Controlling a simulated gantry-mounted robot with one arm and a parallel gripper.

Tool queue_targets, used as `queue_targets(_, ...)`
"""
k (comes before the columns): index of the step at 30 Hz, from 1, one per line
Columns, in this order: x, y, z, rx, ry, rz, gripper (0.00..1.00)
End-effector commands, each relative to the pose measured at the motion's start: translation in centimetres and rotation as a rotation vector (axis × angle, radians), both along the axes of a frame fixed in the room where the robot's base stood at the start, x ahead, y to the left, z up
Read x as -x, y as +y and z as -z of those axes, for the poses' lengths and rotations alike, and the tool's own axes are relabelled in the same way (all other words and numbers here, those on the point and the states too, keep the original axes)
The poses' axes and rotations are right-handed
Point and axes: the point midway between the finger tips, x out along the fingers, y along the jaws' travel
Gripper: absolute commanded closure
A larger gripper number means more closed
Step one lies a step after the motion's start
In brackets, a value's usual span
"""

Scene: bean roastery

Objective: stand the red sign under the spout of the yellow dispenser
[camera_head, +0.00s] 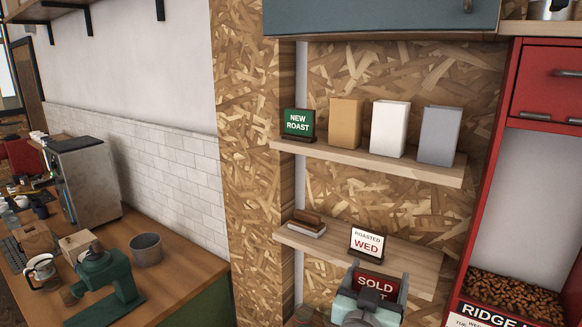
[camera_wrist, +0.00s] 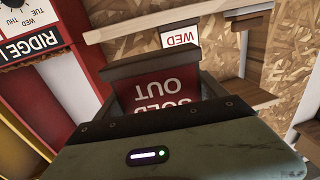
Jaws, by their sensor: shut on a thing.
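The red sign (camera_head: 375,284) reads SOLD OUT and is held in my gripper (camera_head: 374,290), in front of the lower shelf in the head view. In the wrist view, the red sign (camera_wrist: 152,88) shows upside down between the fingers of my gripper (camera_wrist: 160,92), with its dark base at the far side. The gripper is shut on the sign. A yellow panel (camera_wrist: 14,150) at the left edge of the wrist view may be part of the yellow dispenser. Its spout is out of view, and the head view does not show the dispenser.
A ROASTED WED sign (camera_head: 367,243) and a brown-topped block (camera_head: 307,223) stand on the lower shelf (camera_head: 418,262). A NEW ROAST sign (camera_head: 298,123) and several bags stand on the upper shelf (camera_head: 340,155). A red bean dispenser (camera_head: 482,210) stands at the right.

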Motion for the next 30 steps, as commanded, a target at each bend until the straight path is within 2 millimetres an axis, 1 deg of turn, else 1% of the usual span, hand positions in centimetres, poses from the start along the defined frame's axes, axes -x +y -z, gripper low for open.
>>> queue_targets(1, 0.1, 0.9, 1.8, -0.002, 0.008, -0.024, 0.6)
queue_targets(2, 0.2, 1.5, 2.6, -0.002, 0.009, -0.04, 0.6)
queue_targets(3, 0.4, 2.3, 4.0, -0.003, 0.011, -0.062, 0.6)
queue_targets(5, 0.8, 3.6, 5.7, -0.002, 0.008, -0.096, 0.6)
queue_targets(6, 1.1, 4.5, 7.0, -0.003, 0.011, -0.119, 0.6)
queue_targets(8, 1.7, 5.8, 8.6, -0.002, 0.006, -0.154, 0.6)
queue_targets(9, 2.1, 6.6, 9.9, -0.002, 0.008, -0.175, 0.6)
queue_targets(14, 4.4, 9.9, 14.2, 0.0, 0.009, -0.262, 0.6)
queue_targets(18, 7.0, 12.6, 17.8, -0.002, 0.011, -0.333, 0.6)
queue_targets(22, 9.7, 14.7, 20.4, -0.001, 0.01, -0.388, 0.6)
queue_targets(24, 11.0, 15.6, 21.3, 0.0, 0.006, -0.412, 0.6)
queue_targets(30, 14.5, 17.5, 23.5, -0.001, 0.002, -0.463, 0.6)
